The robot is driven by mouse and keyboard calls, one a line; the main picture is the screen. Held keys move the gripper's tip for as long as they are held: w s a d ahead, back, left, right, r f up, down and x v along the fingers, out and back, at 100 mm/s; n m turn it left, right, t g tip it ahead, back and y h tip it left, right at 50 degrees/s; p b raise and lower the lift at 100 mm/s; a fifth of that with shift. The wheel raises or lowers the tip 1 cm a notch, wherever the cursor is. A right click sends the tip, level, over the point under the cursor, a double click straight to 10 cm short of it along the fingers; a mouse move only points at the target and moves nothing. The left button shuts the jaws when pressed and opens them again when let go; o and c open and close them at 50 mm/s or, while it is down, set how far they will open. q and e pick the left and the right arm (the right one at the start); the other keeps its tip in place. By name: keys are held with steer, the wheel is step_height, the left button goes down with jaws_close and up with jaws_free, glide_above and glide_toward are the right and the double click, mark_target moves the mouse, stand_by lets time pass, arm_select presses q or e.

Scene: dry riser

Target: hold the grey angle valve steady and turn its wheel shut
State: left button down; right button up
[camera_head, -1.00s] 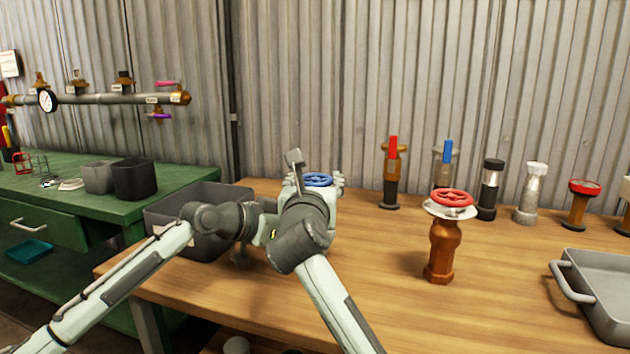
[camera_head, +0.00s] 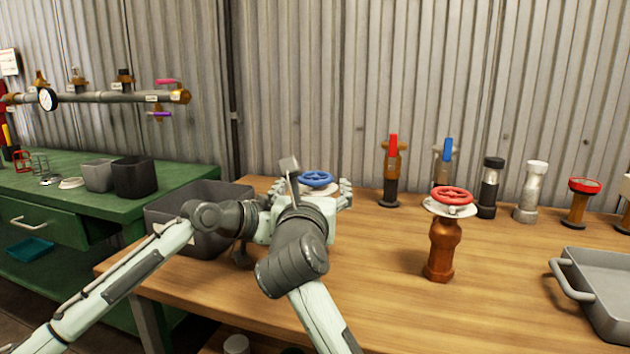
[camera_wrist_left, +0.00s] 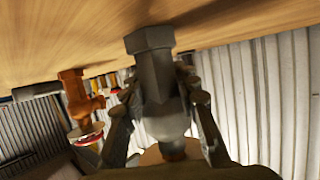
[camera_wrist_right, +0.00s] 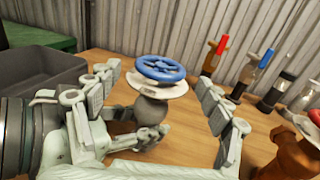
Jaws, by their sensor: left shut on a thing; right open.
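The grey angle valve has a blue wheel (camera_head: 316,179) above a pale round plate. Its grey body (camera_wrist_left: 153,75) shows in the left wrist view, standing on the wooden bench. My left gripper (camera_wrist_left: 160,95) is shut on this body, one finger on each side. In the head view the valve body and left fingers are mostly hidden behind my arms. My right gripper (camera_head: 317,185) is open at the blue wheel. In the right wrist view its fingers stand apart on either side of the wheel (camera_wrist_right: 160,68) and plate, with gaps visible.
A brown valve with a red wheel (camera_head: 442,250) stands to the right on the bench. Several fittings line the back, including a red-handled valve (camera_head: 392,170). A grey tray (camera_head: 600,265) is at the right. A dark grey bin (camera_head: 178,222) sits close at the left.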

steer(key=shift+s+a, duration=0.1)
steer(key=shift+s, duration=1.3)
steer(key=shift+r, duration=0.1)
